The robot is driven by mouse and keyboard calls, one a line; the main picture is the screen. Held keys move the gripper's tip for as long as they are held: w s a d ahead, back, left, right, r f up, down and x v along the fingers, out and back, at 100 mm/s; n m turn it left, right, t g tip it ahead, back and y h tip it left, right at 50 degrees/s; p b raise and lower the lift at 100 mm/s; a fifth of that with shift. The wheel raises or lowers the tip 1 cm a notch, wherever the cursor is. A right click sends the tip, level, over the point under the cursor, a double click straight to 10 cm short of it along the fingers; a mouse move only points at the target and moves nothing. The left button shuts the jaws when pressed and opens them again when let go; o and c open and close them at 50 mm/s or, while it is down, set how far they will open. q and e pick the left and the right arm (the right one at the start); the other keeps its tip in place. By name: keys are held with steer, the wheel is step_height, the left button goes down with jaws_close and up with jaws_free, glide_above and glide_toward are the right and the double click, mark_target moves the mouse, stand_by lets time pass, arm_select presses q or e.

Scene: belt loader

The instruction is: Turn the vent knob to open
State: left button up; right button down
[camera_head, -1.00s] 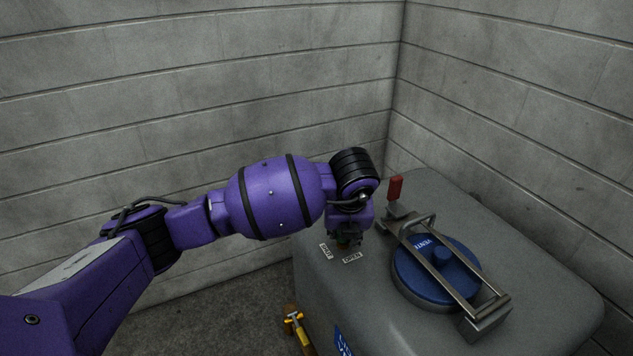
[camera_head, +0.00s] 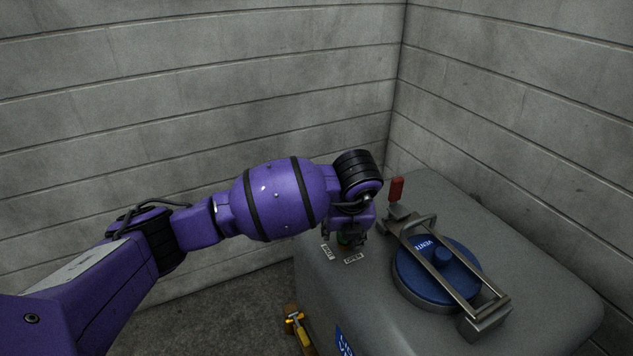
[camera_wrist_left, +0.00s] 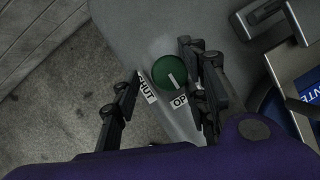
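The vent knob (camera_wrist_left: 177,72) is a round green knob with a white pointer mark, on top of a grey tank. The mark points toward the OPEN label (camera_wrist_left: 180,100); the SHUT label (camera_wrist_left: 146,89) is to its left. My left gripper (camera_wrist_left: 160,62) is open, its dark fingers on either side of the knob. The right finger overlaps the knob's edge in the picture; contact cannot be told. In the head view my left gripper (camera_head: 345,236) is over the tank's near left corner and mostly hides the knob. My right gripper is not in view.
A yellow-handled object (camera_head: 297,325) is low beside the tank. Block walls (camera_head: 200,90) stand behind.

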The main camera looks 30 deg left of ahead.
arm_select(q)
steer(key=shift+w+d+r, duration=0.1)
steer(key=shift+w+r, duration=0.05)
steer(key=shift+w, duration=0.05)
steer(key=shift+s+d+r, duration=0.1)
steer(key=shift+r, duration=0.2)
steer(key=v, duration=1.1)
steer(key=shift+r, duration=0.2)
steer(key=shift+s, duration=0.1)
